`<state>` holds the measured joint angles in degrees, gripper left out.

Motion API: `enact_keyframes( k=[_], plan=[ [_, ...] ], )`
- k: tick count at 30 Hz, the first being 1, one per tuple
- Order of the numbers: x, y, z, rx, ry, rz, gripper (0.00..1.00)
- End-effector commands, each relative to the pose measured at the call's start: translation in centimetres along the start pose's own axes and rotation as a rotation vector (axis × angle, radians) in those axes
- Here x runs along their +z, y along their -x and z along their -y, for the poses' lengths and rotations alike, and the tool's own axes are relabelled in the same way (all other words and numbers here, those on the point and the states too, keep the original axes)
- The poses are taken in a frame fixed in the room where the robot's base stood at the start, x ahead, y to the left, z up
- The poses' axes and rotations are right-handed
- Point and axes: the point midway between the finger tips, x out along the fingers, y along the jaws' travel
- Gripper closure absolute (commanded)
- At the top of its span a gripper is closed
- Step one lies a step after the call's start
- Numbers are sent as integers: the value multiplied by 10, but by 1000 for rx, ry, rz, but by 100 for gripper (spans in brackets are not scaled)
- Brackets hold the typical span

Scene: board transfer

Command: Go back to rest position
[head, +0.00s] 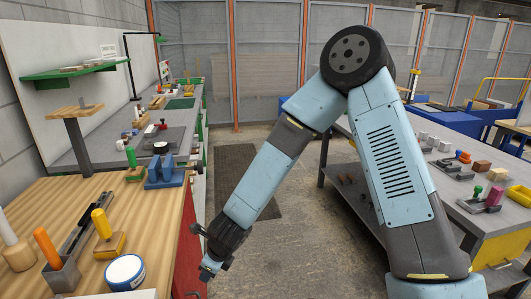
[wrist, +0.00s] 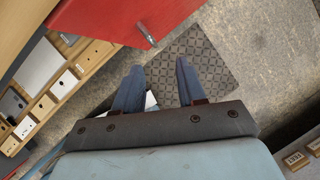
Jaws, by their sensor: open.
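My gripper (head: 207,273) hangs at the end of my light blue arm in the head view, low over the aisle beside the wooden bench. In the wrist view my gripper (wrist: 158,85) shows two dark blue fingers set well apart with nothing between them. Its far fingertips point over a dark patterned mat (wrist: 207,60) on the concrete floor. No board is held.
A wooden bench (head: 160,222) with a red side stands left of my gripper, carrying a blue block, an orange-handled holder and a white round tin (head: 125,271). A grey bench (head: 440,160) stands on the right. The aisle floor between is clear.

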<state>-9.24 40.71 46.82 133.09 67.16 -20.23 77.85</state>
Motion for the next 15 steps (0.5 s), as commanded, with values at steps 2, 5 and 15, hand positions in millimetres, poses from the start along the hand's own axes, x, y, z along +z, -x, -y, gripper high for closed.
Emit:
enact_keyframes(
  k=[2,5,15],
  plan=[
    [3,16,17,-27,83,21,60],
    [4,38,35,-53,205,42,60],
    [-3,120,85,-137,615,52,60]
  ],
)
